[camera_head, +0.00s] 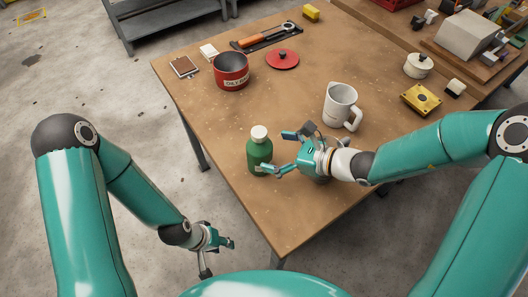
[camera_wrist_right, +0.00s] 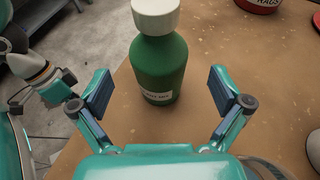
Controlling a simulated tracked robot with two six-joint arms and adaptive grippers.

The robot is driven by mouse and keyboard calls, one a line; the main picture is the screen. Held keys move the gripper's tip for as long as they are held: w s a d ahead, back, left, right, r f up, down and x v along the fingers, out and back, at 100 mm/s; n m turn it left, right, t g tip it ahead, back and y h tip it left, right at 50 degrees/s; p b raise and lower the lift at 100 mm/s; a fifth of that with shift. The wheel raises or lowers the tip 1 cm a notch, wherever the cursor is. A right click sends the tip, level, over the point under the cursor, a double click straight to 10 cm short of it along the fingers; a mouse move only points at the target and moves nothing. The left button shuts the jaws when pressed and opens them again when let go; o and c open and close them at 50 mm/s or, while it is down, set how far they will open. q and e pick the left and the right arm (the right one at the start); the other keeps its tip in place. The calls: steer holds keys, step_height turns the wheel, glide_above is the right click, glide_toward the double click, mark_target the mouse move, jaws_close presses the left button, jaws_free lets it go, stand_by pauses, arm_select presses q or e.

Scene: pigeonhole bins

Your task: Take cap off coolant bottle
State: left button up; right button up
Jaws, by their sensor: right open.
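A green coolant bottle (camera_head: 259,155) stands upright near the front left edge of the table, with its white cap (camera_head: 259,132) on top. My right gripper (camera_head: 275,152) is open beside the bottle, on its right. In the right wrist view the bottle (camera_wrist_right: 158,68) stands ahead of the open fingers (camera_wrist_right: 160,92), roughly centred between them, and its cap (camera_wrist_right: 156,16) is cut by the top edge. The fingers do not touch the bottle. My left gripper (camera_head: 218,258) hangs low off the table at the left; its finger opening is too small to tell.
A white pitcher (camera_head: 340,104) stands behind my right gripper. A red pot (camera_head: 231,71), a red lid (camera_head: 283,59) and a small notepad (camera_head: 184,67) lie further back. The table's middle left is clear.

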mark_target(259, 147)
steer(key=x, duration=0.5)
steer(key=shift+w+a+f+p, duration=0.1)
steer(key=shift+w+a+p, duration=0.1)
steer(key=shift+p, duration=0.15)
steer(key=c, duration=1.5)
